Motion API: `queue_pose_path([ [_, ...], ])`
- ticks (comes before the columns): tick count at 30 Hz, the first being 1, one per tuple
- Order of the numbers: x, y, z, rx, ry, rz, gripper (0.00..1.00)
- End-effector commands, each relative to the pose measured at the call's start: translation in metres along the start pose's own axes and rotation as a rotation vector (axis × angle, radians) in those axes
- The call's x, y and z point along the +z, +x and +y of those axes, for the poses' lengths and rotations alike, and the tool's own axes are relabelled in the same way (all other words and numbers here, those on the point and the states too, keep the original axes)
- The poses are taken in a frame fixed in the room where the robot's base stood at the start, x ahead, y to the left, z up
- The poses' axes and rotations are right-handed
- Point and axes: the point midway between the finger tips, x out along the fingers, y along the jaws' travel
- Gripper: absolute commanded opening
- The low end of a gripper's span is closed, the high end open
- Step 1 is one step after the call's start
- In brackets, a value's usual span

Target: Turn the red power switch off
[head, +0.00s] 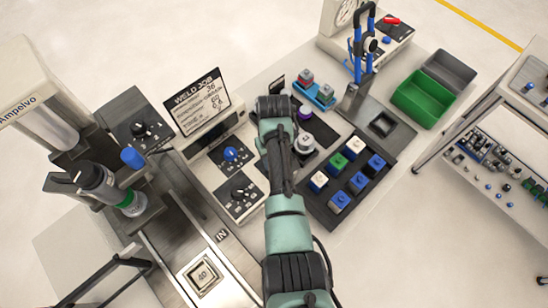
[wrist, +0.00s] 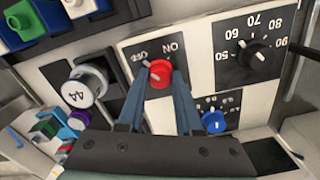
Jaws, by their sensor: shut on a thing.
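The red power switch (wrist: 160,74) is a round red knob on a white panel with a black plate, in the upper middle of the wrist view. In the head view my arm hides the switch and the fingers.
A black dial with numbers (wrist: 256,53) is right of the switch, and a blue knob (wrist: 214,121) below right. A grey cylinder marked 44 (wrist: 84,87) stands at left. In the head view, a tray of blue, white and green blocks (head: 346,212) lies right of my arm.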

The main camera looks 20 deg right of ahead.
Motion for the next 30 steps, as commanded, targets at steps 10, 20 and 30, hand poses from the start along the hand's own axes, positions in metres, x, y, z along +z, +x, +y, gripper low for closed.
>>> queue_pose_path([
  [10,-0.0015,-0.0014,0.0003,0.002,-0.128,0.004,0.00],
  [20,-0.0018,-0.0014,0.0002,0.002,-0.148,0.005,0.00],
  [30,-0.0016,-0.0013,0.0000,0.002,-0.147,0.004,0.59],
])
